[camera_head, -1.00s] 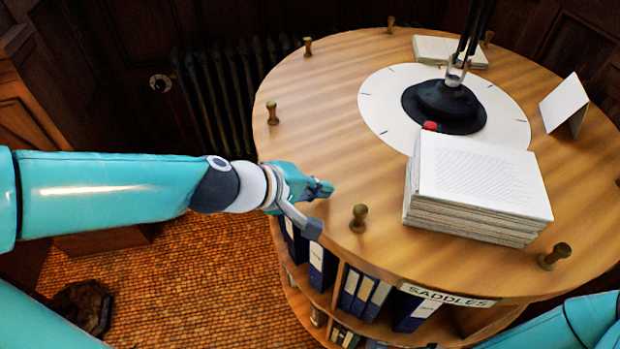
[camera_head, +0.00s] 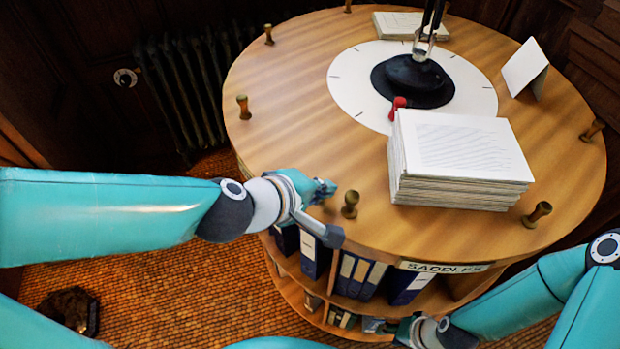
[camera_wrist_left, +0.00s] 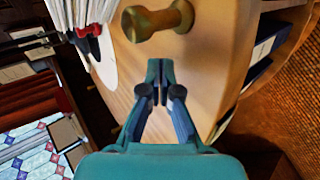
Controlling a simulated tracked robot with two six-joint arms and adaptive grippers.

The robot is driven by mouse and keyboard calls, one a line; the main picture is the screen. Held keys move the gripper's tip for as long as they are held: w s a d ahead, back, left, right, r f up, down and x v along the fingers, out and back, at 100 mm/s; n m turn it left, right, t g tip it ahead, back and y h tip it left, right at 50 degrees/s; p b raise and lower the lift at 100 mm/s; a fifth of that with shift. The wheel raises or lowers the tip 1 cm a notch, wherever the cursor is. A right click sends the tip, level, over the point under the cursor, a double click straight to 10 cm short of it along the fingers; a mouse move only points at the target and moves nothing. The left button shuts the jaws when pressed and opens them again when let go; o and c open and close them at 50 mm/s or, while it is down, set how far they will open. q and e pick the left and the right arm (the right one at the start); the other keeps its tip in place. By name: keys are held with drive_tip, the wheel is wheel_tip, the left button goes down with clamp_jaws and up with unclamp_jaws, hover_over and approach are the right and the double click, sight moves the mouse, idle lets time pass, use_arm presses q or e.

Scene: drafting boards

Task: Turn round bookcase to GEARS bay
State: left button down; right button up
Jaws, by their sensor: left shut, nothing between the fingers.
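The round wooden bookcase (camera_head: 300,125) has open bays below its top. A "SADDLES" label (camera_head: 444,267) is on the front rim; no GEARS label is readable. Turned knobs stand around the top's edge. My left gripper (camera_head: 328,190) is shut and empty over the near-left edge, just left of one knob (camera_head: 350,204). In the left wrist view its closed fingertips (camera_wrist_left: 158,72) point at a knob (camera_wrist_left: 152,20), with a small gap. My right arm comes in at the lower right; its gripper (camera_head: 400,332) is at the bottom edge before the bays, largely hidden.
A thick paper stack (camera_head: 460,160) stands on the top beside the white dial disc (camera_head: 350,95), its black base (camera_head: 412,82) and red pointer (camera_head: 397,103). A folded card (camera_head: 524,68) stands at right. Blue binders (camera_head: 410,284) fill bays below. A radiator (camera_head: 180,90) stands behind left.

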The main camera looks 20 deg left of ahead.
use_arm(q)
drive_tip(key=shift+s+d, duration=0.2)
drive_tip(key=shift+d, duration=0.35)
drive_tip(key=shift+s+d, duration=0.15)
drive_tip(key=shift+d, duration=0.35)
